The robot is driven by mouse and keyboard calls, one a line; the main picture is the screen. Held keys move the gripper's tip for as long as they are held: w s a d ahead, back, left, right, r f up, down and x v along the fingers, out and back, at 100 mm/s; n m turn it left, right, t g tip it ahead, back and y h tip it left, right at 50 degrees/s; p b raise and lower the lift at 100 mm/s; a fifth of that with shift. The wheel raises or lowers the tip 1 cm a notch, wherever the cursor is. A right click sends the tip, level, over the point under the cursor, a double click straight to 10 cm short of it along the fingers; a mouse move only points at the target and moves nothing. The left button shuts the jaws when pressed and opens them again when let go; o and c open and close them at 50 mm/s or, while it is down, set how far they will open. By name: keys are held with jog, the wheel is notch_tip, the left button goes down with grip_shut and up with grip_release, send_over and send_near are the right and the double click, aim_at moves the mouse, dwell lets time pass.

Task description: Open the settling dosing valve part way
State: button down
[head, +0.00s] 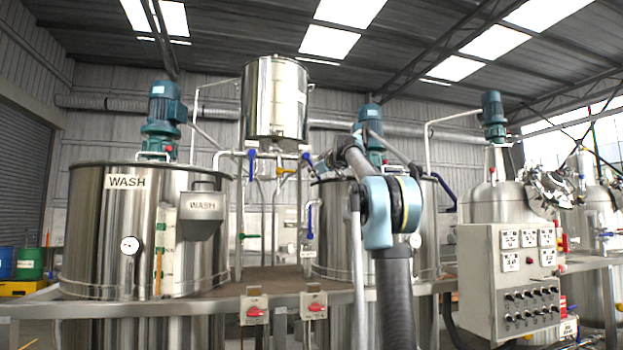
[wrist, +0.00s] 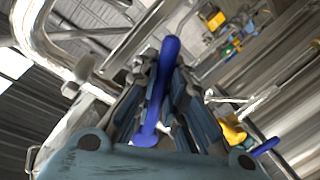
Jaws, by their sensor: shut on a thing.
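A blue lever handle (wrist: 170,50) lies lengthwise between the two dark fingers of my gripper (wrist: 164,78) in the wrist view. The fingers are shut on it, and its lower end shows near the gripper's palm. In the head view my gripper (head: 318,165) is at a blue handle (head: 307,157) at the right end of the pipes below the raised steel dosing tank (head: 275,100). My arm partly hides the tank behind. No readable label marks this handle as the settling one, and the valve's opening cannot be told.
Another blue handle (head: 251,165) hangs at the left end of the pipes, and one more (head: 310,215) is lower down. The WASH tank (head: 95,235) stands left. A control cabinet (head: 480,285) stands right. Pipes crowd the gripper; a yellow handle (wrist: 234,131) is near it.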

jog(key=shift+d+r+n, duration=0.15)
jog(key=shift+d+n, duration=0.05)
jog(key=shift+n, duration=0.2)
jog(key=c, duration=1.6)
grip_release()
jog(key=shift+c, duration=0.2)
jog(key=v, duration=1.2)
jog(key=shift+w, duration=0.1)
